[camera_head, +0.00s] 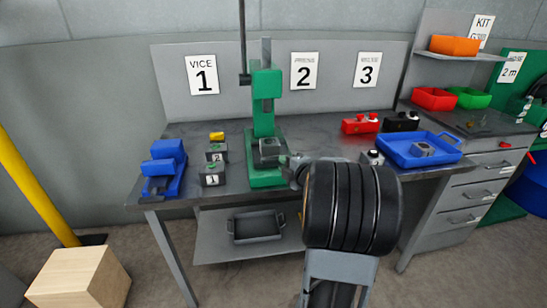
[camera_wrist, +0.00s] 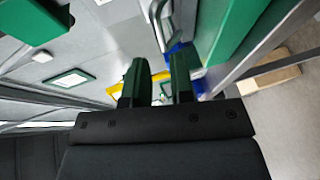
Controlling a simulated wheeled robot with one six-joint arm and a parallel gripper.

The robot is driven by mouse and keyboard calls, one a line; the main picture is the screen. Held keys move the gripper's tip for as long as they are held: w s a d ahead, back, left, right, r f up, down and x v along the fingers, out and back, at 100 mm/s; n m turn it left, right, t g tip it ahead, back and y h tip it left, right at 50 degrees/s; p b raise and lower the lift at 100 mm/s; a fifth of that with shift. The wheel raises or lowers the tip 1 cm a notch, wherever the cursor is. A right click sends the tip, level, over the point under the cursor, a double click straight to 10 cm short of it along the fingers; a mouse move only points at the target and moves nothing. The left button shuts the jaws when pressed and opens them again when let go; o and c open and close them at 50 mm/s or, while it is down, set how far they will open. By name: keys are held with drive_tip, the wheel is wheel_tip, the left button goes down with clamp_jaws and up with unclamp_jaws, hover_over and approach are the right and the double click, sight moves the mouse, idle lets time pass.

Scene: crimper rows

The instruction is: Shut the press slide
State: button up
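My gripper (camera_head: 291,163) is at the front right of this block, partly hidden by my wrist. In the wrist view my gripper (camera_wrist: 160,70) has its two dark green fingers apart with a gap between them. A grey curved bar (camera_wrist: 158,22), perhaps the slide's handle, shows past the fingertips. Contact is not clear. Green press parts (camera_wrist: 232,35) flank the view.
A blue vice (camera_head: 165,168) and small numbered blocks (camera_head: 212,172) stand left of the press. Red (camera_head: 360,124) and black (camera_head: 400,122) boxes and a blue tray (camera_head: 412,158) stand right. A grey tray (camera_head: 257,228) is on the lower shelf.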

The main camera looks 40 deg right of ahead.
sight(273, 157)
drive_tip(key=w, duration=0.2)
drive_tip(key=w+f, duration=0.1)
drive_tip(key=w, duration=0.4)
drive_tip(key=shift+w+d+f, duration=0.15)
